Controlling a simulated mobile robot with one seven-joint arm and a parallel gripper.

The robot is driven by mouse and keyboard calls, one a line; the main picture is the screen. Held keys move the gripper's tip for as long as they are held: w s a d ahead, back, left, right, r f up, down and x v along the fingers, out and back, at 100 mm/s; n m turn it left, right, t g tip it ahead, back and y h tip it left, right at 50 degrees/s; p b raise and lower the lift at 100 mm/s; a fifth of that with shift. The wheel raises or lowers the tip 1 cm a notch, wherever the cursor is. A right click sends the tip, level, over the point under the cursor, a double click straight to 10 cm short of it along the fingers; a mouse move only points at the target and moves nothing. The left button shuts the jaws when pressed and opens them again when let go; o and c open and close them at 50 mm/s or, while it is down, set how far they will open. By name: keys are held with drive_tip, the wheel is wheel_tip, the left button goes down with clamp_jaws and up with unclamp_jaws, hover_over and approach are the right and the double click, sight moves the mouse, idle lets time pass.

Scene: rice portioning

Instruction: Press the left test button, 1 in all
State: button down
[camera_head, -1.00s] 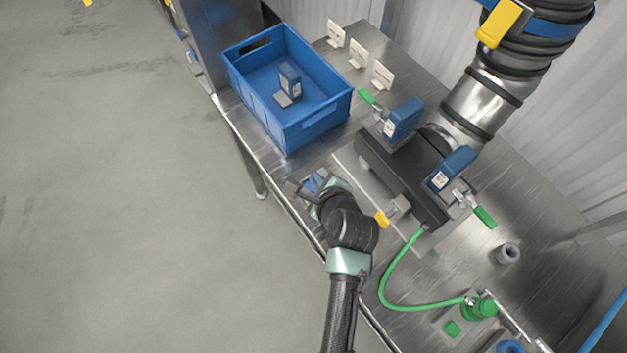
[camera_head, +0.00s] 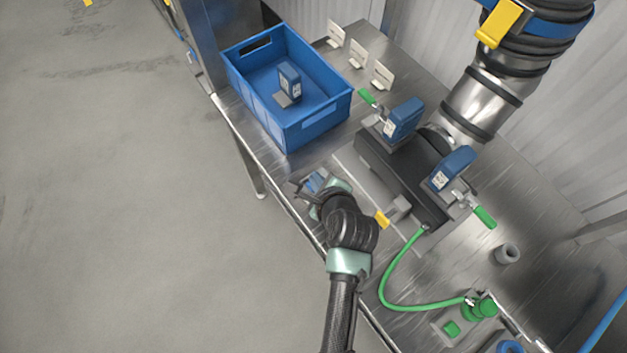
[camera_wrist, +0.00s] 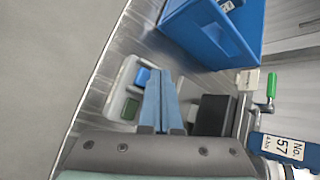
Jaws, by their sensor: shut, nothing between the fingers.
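A pale button box (camera_wrist: 121,88) sits on the steel table near its front edge in the wrist view. It carries a blue button (camera_wrist: 142,77) on the side nearer the blue crate and a dark green button (camera_wrist: 130,109) on the other side. My gripper (camera_wrist: 163,75) is shut and empty, with its blue fingertips just right of the blue button in the picture. I cannot tell whether they touch the box. In the head view my gripper (camera_head: 315,184) is low over the table's front edge and mostly covers the box.
The blue crate (camera_head: 318,130) stands beyond my gripper and holds a blue-and-grey part (camera_head: 290,78). A dark fixture (camera_head: 378,168) with blue blocks and green handles stands to the right. A green hose (camera_head: 390,296) curves across the table. Open floor (camera_head: 120,200) lies left.

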drive_tip(key=shift+f, duration=0.2)
drive_tip(key=shift+f, duration=0.25)
drive_tip(key=shift+f, duration=0.5)
idle(1.0)
drive_tip(key=shift+r, duration=0.1)
drive_tip(key=shift+r+p, duration=0.8)
drive_tip(key=shift+p, duration=0.05)
drive_tip(key=shift+r, duration=0.1)
